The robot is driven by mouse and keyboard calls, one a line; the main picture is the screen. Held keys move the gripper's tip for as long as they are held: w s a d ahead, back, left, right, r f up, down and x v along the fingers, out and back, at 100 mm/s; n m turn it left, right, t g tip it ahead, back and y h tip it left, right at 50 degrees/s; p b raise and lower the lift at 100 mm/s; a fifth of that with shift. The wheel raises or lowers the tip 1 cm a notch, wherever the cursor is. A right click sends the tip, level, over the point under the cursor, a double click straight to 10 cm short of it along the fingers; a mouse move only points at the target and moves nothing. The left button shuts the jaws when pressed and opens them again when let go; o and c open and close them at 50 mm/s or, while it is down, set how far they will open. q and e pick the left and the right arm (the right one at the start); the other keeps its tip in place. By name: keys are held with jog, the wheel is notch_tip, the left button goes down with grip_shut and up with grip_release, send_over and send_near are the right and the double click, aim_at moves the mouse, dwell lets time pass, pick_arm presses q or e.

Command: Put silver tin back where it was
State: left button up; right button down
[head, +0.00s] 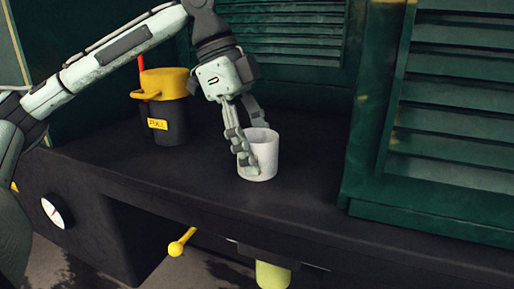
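The silver tin (264,158), a pale, open-topped cylinder, stands upright on the dark shelf (310,200) near the middle of the head view. My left gripper (251,142) reaches down to it from above. One finger lies across the tin's front left side. The other finger goes down at the back by the rim, and its tip is hidden. I cannot tell whether the fingers press on the tin or only stand around it. My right gripper is not in view.
A black fuel can (168,122) with a yellow top stands on the shelf to the left, near my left arm. Green louvred panels (450,110) close off the right and back. A yellow knob (177,247) and a gauge (55,211) are below the shelf's front edge.

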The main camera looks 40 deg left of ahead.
pick_arm(q)
jog(key=o, duration=0.4)
jog(key=shift+o, duration=0.2)
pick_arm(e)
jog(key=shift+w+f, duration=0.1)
pick_arm(q)
jog(key=shift+r, duration=0.1)
jog(key=shift+r, duration=0.3)
jog(key=p+v, duration=0.2)
jog(key=v, duration=0.9)
jog(key=shift+a+r, duration=0.2)
jog(key=shift+a, duration=0.05)
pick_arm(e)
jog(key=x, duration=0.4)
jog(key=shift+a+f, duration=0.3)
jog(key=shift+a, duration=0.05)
pick_arm(q)
jog(key=shift+s, duration=0.1)
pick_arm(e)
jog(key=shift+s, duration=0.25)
